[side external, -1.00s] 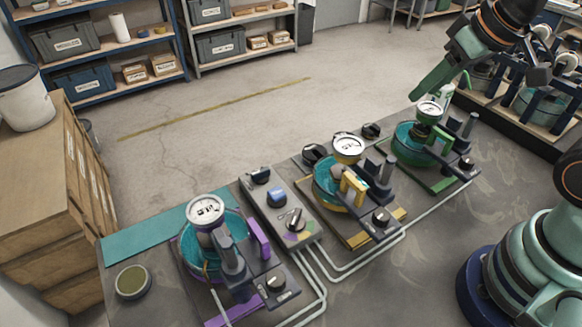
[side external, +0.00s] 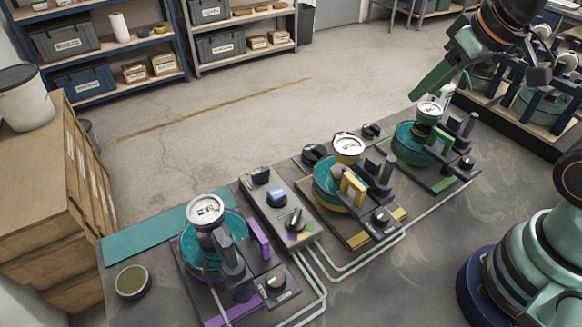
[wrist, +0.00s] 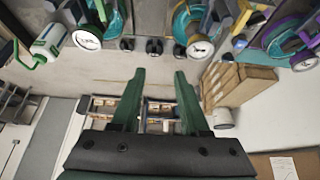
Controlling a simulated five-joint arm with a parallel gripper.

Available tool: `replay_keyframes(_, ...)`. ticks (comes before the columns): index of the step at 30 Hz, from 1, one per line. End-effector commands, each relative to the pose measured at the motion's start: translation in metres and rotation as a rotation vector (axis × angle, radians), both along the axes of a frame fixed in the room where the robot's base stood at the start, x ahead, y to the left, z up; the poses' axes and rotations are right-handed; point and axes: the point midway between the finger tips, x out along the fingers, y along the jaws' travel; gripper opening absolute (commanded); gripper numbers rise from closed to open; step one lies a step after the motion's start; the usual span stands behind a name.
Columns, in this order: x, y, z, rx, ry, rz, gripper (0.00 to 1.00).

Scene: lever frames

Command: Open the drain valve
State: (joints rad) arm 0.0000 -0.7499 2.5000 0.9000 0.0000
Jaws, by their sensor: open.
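Three teal-bowled units with round gauges stand on the bench, one with a purple handle (side external: 259,238), one with a yellow handle (side external: 354,188) and one with a green handle (side external: 440,147). I cannot tell which part is the drain valve. Dark knobs sit on the units' bases, such as one (side external: 276,283) by the purple unit. A grey control box (side external: 277,215) with a blue knob and a selector stands between the purple and yellow units. My gripper (wrist: 158,72) is open and empty, its green fingers apart. In the side view it hangs above the green unit, touching nothing.
Pale pipes (side external: 340,268) run along the bench between the units and box. A small round dish (side external: 133,282) and a teal mat (side external: 150,242) lie at the left. Air above the bench is free.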

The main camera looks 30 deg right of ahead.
Motion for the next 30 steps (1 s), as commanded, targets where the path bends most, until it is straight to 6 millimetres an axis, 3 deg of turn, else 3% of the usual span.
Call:
replay_keyframes(14,0.007,0.005,0.004,-0.016,0.017,0.047,0.45)
replay_keyframes(22,0.056,0.042,0.02,-0.12,0.121,0.369,0.45)
replay_keyframes(30,0.112,0.098,0.012,-0.227,0.224,0.752,0.45)
